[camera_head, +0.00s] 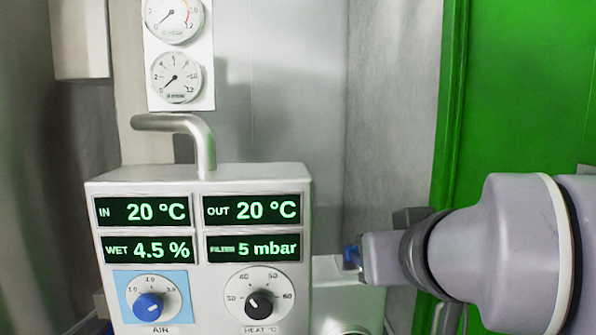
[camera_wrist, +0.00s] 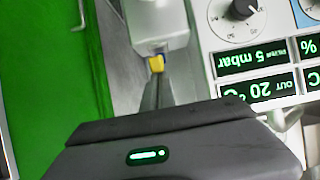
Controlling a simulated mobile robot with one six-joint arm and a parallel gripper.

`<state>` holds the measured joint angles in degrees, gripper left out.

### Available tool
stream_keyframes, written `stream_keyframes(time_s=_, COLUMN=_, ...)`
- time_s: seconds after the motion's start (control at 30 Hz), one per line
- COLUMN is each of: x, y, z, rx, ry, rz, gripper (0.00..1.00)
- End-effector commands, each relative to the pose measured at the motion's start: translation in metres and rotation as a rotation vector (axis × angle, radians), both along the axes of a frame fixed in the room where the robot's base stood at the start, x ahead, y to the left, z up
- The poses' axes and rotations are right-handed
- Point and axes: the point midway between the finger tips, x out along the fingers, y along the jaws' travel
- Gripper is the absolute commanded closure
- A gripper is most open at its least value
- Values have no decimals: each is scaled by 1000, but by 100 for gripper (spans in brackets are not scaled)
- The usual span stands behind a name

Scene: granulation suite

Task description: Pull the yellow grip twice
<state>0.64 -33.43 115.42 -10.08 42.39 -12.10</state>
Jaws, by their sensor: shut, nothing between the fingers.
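A small yellow piece, seemingly the yellow grip (camera_wrist: 156,64), shows in the wrist view just below a white housing (camera_wrist: 158,25), with a bit of blue beside it. My gripper (camera_wrist: 157,78) is shut, its narrow fingers reaching up to the yellow piece. I cannot tell whether they touch it. In the head view my gripper (camera_head: 352,257) points left at the right side of the instrument panel, with blue at its tip. No yellow shows there; the grip is hidden or out of sight in that view.
The white instrument panel (camera_head: 200,178) with displays, a blue AIR knob (camera_head: 148,307) and a black HEAT knob (camera_head: 259,303) stands left of my gripper. A bent metal pipe (camera_head: 205,145) rises behind it. Gauges (camera_head: 176,77) hang above. A green surface (camera_head: 525,90) is at right.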

Motion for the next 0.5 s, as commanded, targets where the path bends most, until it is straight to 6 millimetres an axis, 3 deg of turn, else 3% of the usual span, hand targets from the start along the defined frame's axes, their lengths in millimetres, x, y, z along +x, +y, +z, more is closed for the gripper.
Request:
stream_keyframes(time_s=0.1, x=0, y=0, z=-9, rx=5, ry=22, rz=-1, gripper=100)
stream_keyframes(time_s=0.27, x=-9, y=0, z=2, rx=3, ry=12, rz=-1, gripper=100)
stream_keyframes(time_s=0.5, x=-66, y=0, z=5, rx=2, ry=3, rz=-1, gripper=100)
